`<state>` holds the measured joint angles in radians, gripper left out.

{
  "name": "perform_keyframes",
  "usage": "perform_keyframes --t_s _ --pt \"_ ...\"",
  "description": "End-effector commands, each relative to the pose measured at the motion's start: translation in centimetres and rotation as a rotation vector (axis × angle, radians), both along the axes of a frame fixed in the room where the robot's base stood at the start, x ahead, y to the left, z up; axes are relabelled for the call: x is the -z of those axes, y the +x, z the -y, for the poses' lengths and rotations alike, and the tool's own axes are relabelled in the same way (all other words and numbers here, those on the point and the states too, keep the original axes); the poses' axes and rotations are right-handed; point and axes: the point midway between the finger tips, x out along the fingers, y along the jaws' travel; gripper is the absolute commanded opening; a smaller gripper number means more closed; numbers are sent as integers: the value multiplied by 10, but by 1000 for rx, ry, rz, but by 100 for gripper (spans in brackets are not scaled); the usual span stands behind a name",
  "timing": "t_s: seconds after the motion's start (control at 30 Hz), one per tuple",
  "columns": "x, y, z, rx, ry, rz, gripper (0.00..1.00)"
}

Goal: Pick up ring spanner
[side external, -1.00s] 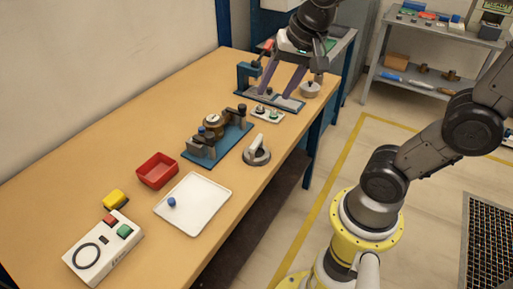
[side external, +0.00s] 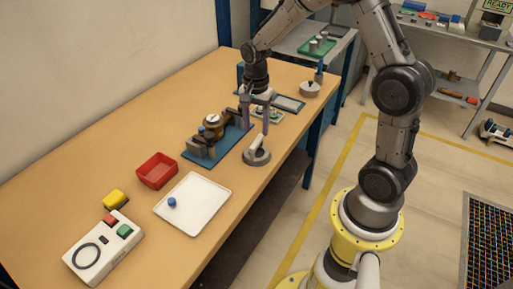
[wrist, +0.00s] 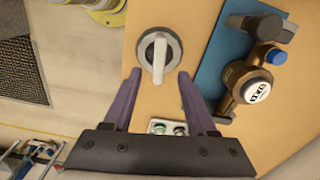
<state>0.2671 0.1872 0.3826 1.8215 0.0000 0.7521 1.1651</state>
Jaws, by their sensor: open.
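My gripper (side external: 256,124) is open, its two purple fingers pointing down over the bench. A round grey piece with a pale bar (side external: 257,152) stands near the bench's front edge, just below the fingers. In the wrist view this round piece (wrist: 158,55) lies just beyond my gripper (wrist: 159,76), its bar lined up between the fingertips. Nothing is held.
A meter on a blue base (side external: 218,140) stands close left of my gripper; it also shows in the wrist view (wrist: 240,75). A small tray with round parts (side external: 268,114) lies behind. A red bin (side external: 157,171), white tray (side external: 193,204) and button box (side external: 103,247) are nearer the camera.

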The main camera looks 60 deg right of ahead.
Motion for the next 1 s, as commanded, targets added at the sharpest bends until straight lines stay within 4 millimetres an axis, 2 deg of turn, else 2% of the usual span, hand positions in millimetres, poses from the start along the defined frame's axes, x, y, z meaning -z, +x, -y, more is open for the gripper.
perform_keyframes --t_s 0.1,0.37,0.63,0.77,0.97,1.0 --pt "18 0 0 -1 1 -2 57" --pt "35 -1 0 -1 0 -1 57" --pt "72 -2 0 -1 1 -1 57" --pt "79 -2 0 -1 0 0 57" --pt "79 -2 0 -1 -1 1 57" --pt "79 -2 0 -1 -1 1 52"
